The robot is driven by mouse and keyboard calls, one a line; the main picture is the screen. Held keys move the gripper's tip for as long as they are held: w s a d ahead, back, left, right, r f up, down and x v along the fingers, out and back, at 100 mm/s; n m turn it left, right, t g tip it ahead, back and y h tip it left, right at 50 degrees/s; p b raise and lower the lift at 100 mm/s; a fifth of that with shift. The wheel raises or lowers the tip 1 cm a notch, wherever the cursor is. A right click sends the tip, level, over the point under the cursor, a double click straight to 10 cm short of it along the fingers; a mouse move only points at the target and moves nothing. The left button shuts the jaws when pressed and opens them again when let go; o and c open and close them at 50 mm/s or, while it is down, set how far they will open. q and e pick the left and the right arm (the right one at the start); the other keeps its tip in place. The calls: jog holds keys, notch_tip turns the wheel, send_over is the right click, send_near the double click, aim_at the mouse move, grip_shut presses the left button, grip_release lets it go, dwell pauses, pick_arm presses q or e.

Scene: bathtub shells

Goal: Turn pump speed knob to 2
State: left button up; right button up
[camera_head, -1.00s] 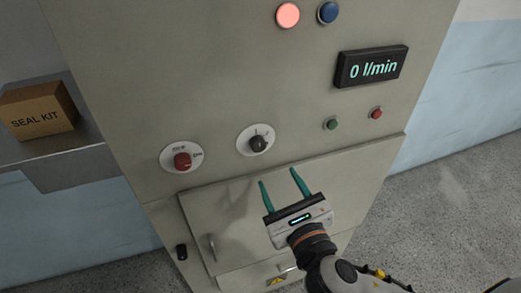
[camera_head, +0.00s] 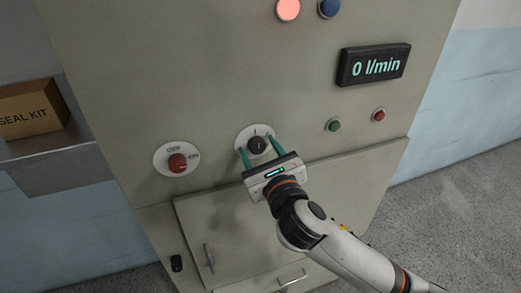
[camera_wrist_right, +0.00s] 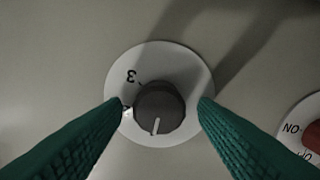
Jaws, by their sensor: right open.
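The pump speed knob (camera_head: 257,145) is a dark grey round knob on a white dial plate (camera_head: 245,132) on the cabinet front. In the right wrist view the knob (camera_wrist_right: 159,108) has a pale pointer line towards the lower edge, and a "3" shows on the plate. My right gripper (camera_head: 257,145) is open, its two green fingers on either side of the knob. In the wrist view a gap shows between each finger and the knob, over the dial plate's edges. My left gripper is not in view.
A red knob (camera_head: 177,162) on its own plate sits left of the dial. A green button (camera_head: 333,125) and a red button (camera_head: 379,115) are to the right. The display (camera_head: 374,65) reads 0 l/min. A seal kit box (camera_head: 32,110) lies on a shelf at left.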

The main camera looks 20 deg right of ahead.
jog(key=shift+c, duration=0.5)
jog(key=c, duration=0.9)
jog(key=shift+r+m+p, duration=0.15)
jog(key=shift+m+p, duration=0.85)
jog(key=shift+m, duration=0.3)
jog(key=m+p, duration=0.1)
jog(key=m, duration=0.1)
jog(key=shift+d+m, duration=0.1)
jog(key=shift+m, duration=0.2)
jog(key=m+p, duration=0.1)
jog(key=m, duration=0.2)
jog(key=shift+d+f+m+p, duration=0.15)
jog(key=shift+m+p, duration=0.4)
jog(key=shift+m, duration=1.15)
